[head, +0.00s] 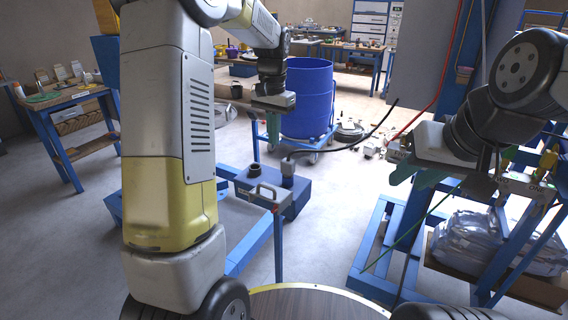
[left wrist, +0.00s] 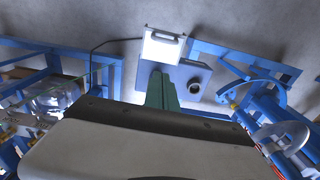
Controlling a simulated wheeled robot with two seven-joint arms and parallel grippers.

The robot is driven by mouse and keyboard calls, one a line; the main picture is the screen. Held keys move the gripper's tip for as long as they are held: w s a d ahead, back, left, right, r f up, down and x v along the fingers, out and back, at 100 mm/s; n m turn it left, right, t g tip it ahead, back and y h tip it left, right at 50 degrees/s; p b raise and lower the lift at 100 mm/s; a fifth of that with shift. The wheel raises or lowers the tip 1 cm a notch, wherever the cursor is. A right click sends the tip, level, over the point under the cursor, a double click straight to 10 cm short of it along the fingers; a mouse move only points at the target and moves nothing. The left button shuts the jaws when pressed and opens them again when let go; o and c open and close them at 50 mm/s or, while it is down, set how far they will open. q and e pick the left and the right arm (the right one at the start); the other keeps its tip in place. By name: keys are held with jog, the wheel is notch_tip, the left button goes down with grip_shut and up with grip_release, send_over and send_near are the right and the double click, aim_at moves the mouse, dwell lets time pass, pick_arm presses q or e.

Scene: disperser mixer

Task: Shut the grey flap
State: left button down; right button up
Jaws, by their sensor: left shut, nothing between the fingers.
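The grey flap (head: 268,196) is a light panel with a handle, at the near left edge of a blue box (head: 298,186). In the left wrist view the flap (left wrist: 161,47) sticks out past the edge of the blue box (left wrist: 184,74), so it stands open. My left gripper (head: 273,138) is shut and empty, with green fingers pointing down, above the box and apart from the flap. Its fingers (left wrist: 161,92) cover part of the box in the left wrist view. My right gripper (head: 416,174) is at the right, away from the flap; its finger gap is unclear.
A dark round opening (head: 255,170) is on the box top, beside the flap. A black cable runs from the box. A blue drum (head: 307,98) stands behind. A blue frame (head: 375,245) and a crate with clear plastic items (head: 470,243) are at right.

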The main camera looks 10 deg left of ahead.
pick_arm(q)
send_over(270, 193)
jog(key=w+d, duration=0.1)
jog(key=w, duration=0.1)
notch_tip(270, 193, down, 10)
jog(key=shift+s+a+f, duration=0.3)
jog(key=shift+s+f, duration=0.4)
jog(key=shift+s, duration=0.05)
jog(key=shift+s+a+f, duration=0.15)
jog(key=shift+s+f, duration=0.25)
jog(key=shift+f, duration=0.1)
